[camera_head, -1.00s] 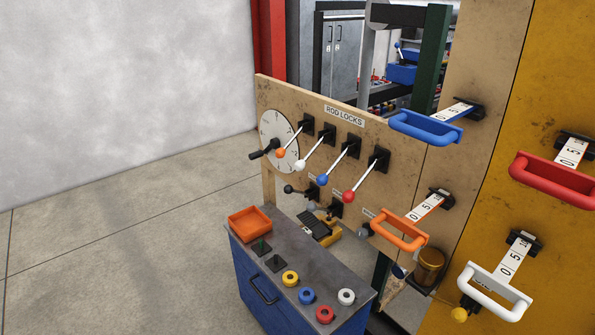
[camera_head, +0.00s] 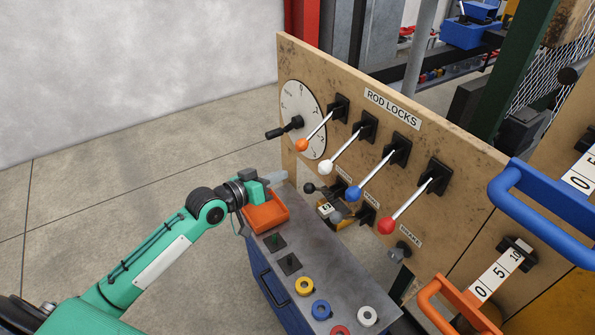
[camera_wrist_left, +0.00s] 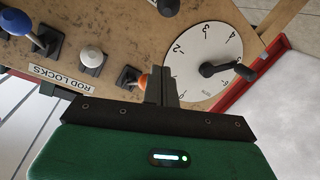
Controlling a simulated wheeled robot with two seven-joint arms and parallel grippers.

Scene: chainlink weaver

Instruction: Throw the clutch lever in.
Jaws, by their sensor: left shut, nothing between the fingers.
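My left gripper (camera_head: 278,177) is shut and empty, above the orange tray and in front of the wooden panel (camera_head: 460,160). Its closed fingers (camera_wrist_left: 161,86) also show in the left wrist view, pointing toward the panel. Below the rod-lock levers are small levers: one with a dark knob (camera_head: 309,188), one with a grey knob (camera_head: 335,217) and one further right (camera_head: 402,248). Their labels are too small to read surely, so I cannot tell which is the clutch lever. My left gripper is apart from the dark-knobbed one, to its left. My right gripper is out of view.
Rod-lock levers have orange (camera_head: 301,145), white (camera_head: 324,168), blue (camera_head: 352,193) and red (camera_head: 387,226) knobs. A numbered dial with a crank (camera_head: 302,103) is left of them. The orange tray (camera_head: 262,218) and coloured rings stand on the blue cabinet. Blue (camera_head: 550,200) and orange handles jut out at right.

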